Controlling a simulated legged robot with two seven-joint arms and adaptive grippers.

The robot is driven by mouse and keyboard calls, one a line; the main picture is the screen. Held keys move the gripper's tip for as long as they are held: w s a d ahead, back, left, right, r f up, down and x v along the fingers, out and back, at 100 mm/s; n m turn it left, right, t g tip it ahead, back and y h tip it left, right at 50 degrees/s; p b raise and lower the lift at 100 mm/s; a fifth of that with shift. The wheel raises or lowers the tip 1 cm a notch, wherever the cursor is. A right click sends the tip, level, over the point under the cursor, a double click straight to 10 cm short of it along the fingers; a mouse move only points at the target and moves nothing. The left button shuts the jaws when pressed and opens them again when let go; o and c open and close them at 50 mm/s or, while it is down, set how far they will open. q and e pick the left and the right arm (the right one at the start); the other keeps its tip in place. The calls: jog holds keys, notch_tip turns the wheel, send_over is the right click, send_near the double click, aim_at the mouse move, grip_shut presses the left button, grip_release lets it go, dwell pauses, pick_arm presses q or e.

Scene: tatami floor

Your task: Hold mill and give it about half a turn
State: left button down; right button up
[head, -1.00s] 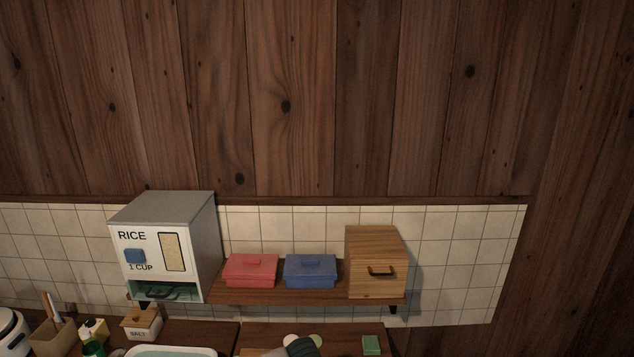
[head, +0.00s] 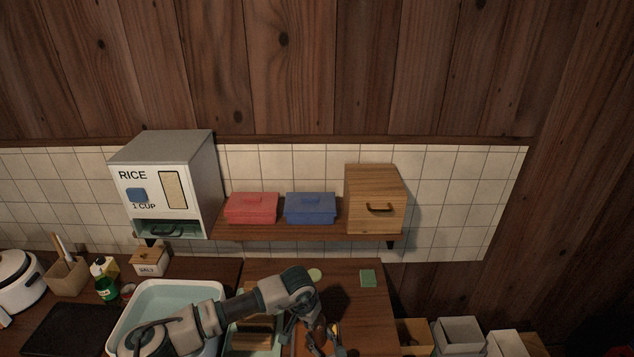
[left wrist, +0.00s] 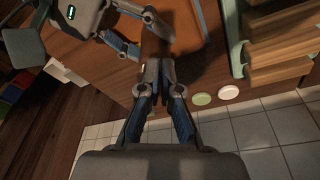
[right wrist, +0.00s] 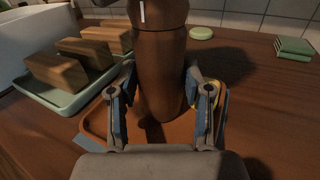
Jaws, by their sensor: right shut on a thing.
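The mill (right wrist: 160,75) is a dark brown wooden cylinder standing upright in the right wrist view; its top is cut off by the frame. My right gripper (right wrist: 159,82) is shut on its body, one finger on each side. In the left wrist view the right gripper (left wrist: 132,38) shows at the upper left, beside the brown mill (left wrist: 154,48). My left gripper (left wrist: 163,78) is at the mill, with a narrow gap between its fingers; whether they grip is unclear. In the head view my left arm reaches across to the left gripper (head: 308,325).
A brown tray (right wrist: 97,122) lies around the mill's base. A green tray (right wrist: 62,100) with wooden blocks is to its left. A green sponge (head: 368,278) and a pale round disc (head: 315,274) lie behind. A sink basin (head: 150,295) is left; a shelf (head: 290,232) is above.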

pick_arm(q)
jog(key=shift+s+a+r, duration=0.1)
jog(key=shift+s+a, duration=0.1)
jog(key=shift+a, duration=0.05)
pick_arm(e)
jog(key=shift+f, duration=0.15)
pick_arm(q)
jog(key=v, duration=0.3)
jog(key=w+v, duration=0.1)
jog(key=v, duration=0.1)
jog(key=shift+d+r, duration=0.3)
jog(key=shift+r, duration=0.2)
pick_arm(e)
jog(key=o, duration=1.3)
